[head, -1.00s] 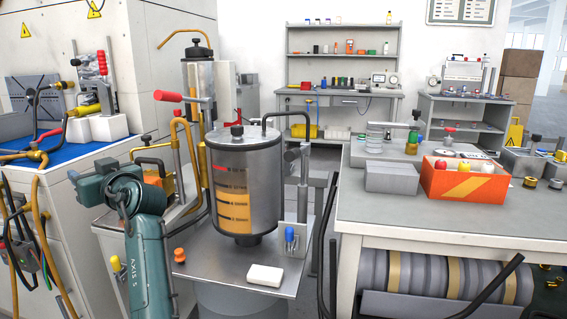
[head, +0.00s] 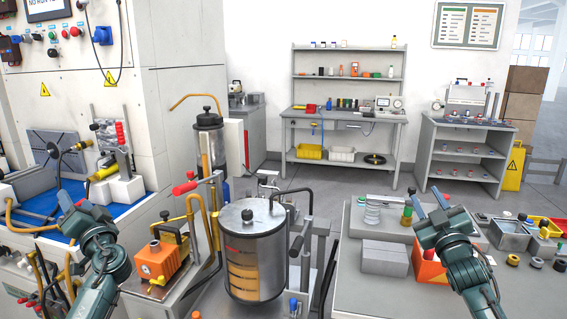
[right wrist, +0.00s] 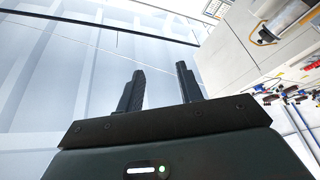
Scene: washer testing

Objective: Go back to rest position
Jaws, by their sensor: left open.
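My left gripper (head: 78,204) is raised at the left of the head view, in front of the blue-topped bench, and is open. My right gripper (head: 430,203) is raised at the right, in front of the grey table and partly covering an orange box. Its two fingers stand apart with nothing between them, which also shows in the right wrist view (right wrist: 158,84). Both hands point upward and away from me. I see nothing held in either gripper.
A metal tank (head: 254,245) stands between my arms, with an orange pump device (head: 155,260) to its left. The grey table (head: 340,285) at right carries a grey box (head: 384,258) and the orange box (head: 428,268).

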